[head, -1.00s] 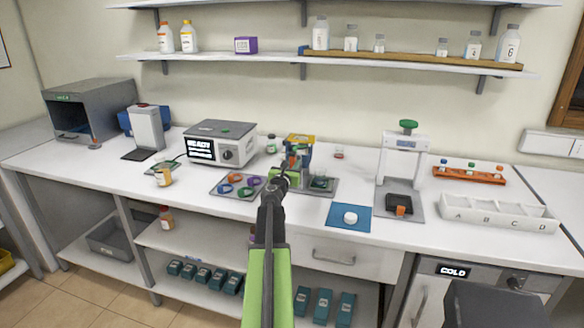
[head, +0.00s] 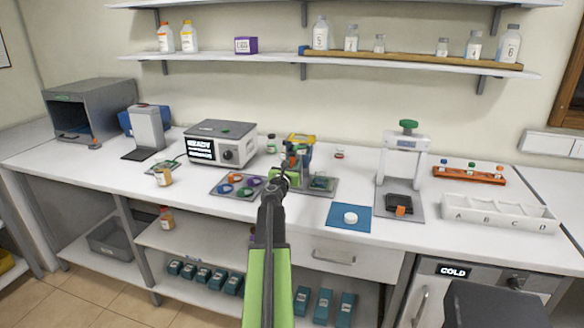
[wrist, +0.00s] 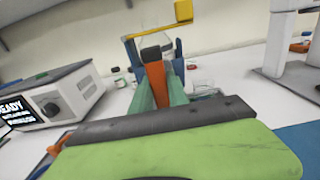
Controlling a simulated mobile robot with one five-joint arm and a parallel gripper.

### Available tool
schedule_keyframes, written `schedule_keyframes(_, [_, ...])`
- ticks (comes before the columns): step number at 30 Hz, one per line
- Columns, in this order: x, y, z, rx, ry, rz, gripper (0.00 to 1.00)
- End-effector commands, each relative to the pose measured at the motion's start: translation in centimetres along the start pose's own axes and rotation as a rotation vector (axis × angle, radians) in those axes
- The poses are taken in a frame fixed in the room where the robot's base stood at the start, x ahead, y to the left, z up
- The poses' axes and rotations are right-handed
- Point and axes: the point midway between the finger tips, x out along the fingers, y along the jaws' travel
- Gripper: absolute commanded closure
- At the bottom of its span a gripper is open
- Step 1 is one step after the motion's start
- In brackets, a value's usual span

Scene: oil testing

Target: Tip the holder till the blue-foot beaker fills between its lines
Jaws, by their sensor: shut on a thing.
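The holder (head: 299,140), with yellow and blue parts, stands on a grey tray at the bench's middle. In the wrist view its blue-and-yellow frame (wrist: 158,33) slopes up to the right, with a clear bottle partly visible behind it. My gripper (head: 284,178) reaches the holder and is shut on its orange handle (wrist: 157,84); the contact is partly hidden. A clear beaker (head: 321,183) stands on the tray right of the holder; it also shows in the wrist view (wrist: 201,88). Its foot colour, lines and liquid level are too small to tell.
Left are a mat with coloured rings (head: 237,186) and a grey machine reading READY (head: 220,143). Right are a blue mat (head: 349,225) with a white disc, a white press-like stand (head: 405,155) and a white A-to-D rack (head: 500,213). Bare bench lies behind the blue mat.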

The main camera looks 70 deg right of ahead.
Motion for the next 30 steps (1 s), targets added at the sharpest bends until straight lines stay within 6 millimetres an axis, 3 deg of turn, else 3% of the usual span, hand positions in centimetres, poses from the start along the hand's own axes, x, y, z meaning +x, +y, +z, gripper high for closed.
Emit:
schedule_keyframes(14, [-0.01, -0.04, -0.01, 0.027, 0.000, -0.001, 1.00])
schedule_keyframes(24, [-0.01, -0.03, -0.01, 0.656, 0.000, -0.001, 1.00])
schedule_keyframes(30, [-0.01, -0.03, -0.01, 0.791, 0.000, -0.001, 1.00])
